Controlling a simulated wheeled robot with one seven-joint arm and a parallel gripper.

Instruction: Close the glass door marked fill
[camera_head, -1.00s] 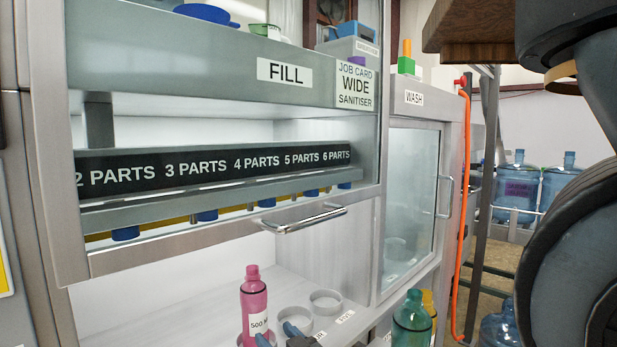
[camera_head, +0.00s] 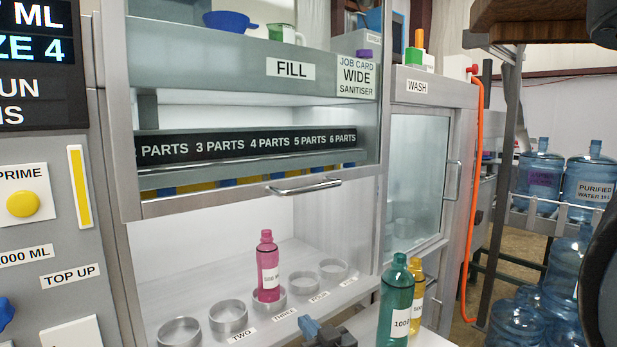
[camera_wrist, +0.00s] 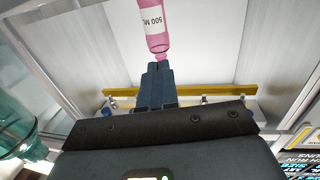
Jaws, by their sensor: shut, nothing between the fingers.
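The fill door (camera_head: 237,184) is a glass panel in a metal frame under the FILL label (camera_head: 290,68). It is raised, with its handle (camera_head: 304,187) on the lower rail, and the bay below stands open. My gripper (camera_head: 312,325) is at the bottom of the head view, in front of the bay's shelf and below the handle, apart from it. In the wrist view the fingers (camera_wrist: 158,70) are shut together and hold nothing. A pink bottle (camera_head: 267,266) stands upright in a ring on the shelf; it also shows beyond the fingertips in the wrist view (camera_wrist: 150,25).
Several empty rings (camera_head: 228,316) line the shelf. A green bottle (camera_head: 396,300) and a yellow bottle (camera_head: 417,296) stand at the shelf's right, near my gripper. The wash door (camera_head: 415,185) is shut on the right. A control panel (camera_head: 45,230) is at left.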

